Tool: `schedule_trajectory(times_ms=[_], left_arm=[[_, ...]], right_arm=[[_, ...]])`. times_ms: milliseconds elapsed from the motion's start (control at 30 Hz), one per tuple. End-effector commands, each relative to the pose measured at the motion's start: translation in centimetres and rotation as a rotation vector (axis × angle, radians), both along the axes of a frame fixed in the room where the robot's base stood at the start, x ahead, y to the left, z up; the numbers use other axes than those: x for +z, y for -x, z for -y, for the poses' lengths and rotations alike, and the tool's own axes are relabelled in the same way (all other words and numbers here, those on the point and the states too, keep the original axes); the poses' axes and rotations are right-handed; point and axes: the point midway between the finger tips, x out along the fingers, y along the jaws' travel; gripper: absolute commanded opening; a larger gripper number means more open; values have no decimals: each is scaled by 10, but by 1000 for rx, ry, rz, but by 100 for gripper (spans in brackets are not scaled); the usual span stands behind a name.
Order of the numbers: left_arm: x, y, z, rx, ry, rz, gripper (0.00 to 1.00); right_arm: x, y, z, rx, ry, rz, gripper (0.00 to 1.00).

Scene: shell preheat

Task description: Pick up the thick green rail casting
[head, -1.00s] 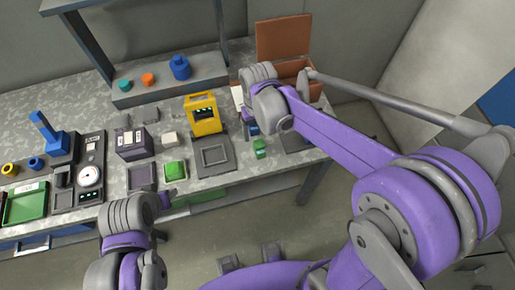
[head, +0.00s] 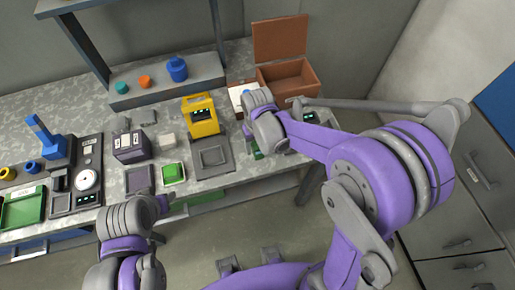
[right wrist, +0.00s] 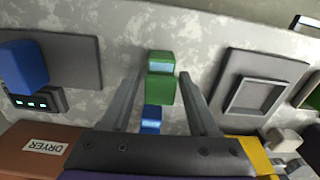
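In the right wrist view, a green block (right wrist: 161,89) lies on the speckled bench between my right gripper's fingers. A green piece with a pale label (right wrist: 160,62) adjoins it at the far end. I cannot tell whether these are one casting or two, or which is thick. A blue piece with a pale label (right wrist: 152,116) lies nearer the palm. My right gripper (right wrist: 160,78) is open, its fingers on either side of the green, with gaps showing. In the head view my right wrist hides most of the green (head: 257,154). My left gripper (head: 164,205) is near the front edge, its fingers unclear.
A yellow device (head: 201,118) and a grey square tray (head: 212,158) stand left of my right wrist. A brown open box (head: 288,82) is behind it, with a grey plate (right wrist: 75,60) nearby. Another green block (head: 174,173) sits farther left.

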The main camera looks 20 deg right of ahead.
Motion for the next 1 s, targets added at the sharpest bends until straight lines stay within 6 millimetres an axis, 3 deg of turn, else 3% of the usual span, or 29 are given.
schedule_trajectory(times_ms=[33, 300, 767, 1000], left_arm=[[0, 0, 0, 0, 0, 0, 50], [0, 0, 0, 0, 0, 0, 50], [1, 0, 0, 0, 0, 1, 50], [6, -2, 0, 0, 0, 5, 50]], right_arm=[[0, 0, 0, 0, 0, 0, 50], [0, 0, 0, 0, 0, 0, 1], [5, 0, 0, 0, 0, 0, 0], [48, 0, 0, 0, 0, 1, 0]])
